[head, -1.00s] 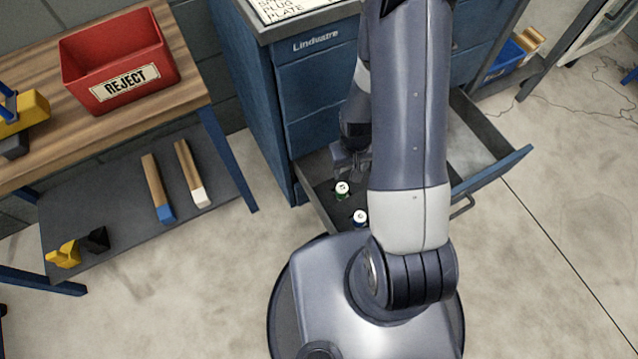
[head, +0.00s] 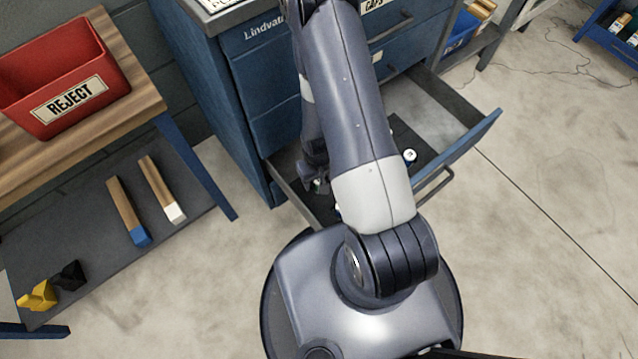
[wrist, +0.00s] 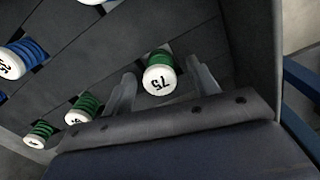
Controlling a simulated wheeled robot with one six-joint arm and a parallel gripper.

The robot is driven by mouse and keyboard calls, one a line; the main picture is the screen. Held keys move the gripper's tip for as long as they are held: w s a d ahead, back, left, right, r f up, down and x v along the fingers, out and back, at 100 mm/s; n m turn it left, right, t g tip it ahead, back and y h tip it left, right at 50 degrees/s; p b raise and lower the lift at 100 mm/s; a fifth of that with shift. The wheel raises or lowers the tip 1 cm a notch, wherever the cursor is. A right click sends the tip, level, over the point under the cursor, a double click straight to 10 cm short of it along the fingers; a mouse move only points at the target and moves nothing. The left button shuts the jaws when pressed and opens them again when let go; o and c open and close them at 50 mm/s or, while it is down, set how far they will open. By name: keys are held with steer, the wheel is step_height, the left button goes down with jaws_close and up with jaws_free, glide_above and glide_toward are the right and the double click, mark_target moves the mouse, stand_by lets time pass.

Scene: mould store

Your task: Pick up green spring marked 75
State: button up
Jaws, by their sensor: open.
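The green spring marked 75 (wrist: 159,76) has a white end cap with the number on it and a green coil. In the wrist view it sits in the open drawer between the two fingers of my gripper (wrist: 163,90). The fingers stand apart on either side of it, and I cannot tell whether either touches it. In the head view my gripper (head: 314,178) is low inside the drawer's left part.
The open drawer (head: 470,142) also holds a blue spring (wrist: 22,60) and other green springs (wrist: 82,108) to the left in the wrist view. A drawer wall (wrist: 247,50) stands close at right. A red REJECT bin (head: 62,75) is on the bench.

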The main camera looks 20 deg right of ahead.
steer(key=shift+f, duration=0.1)
steer(key=c, duration=1.1)
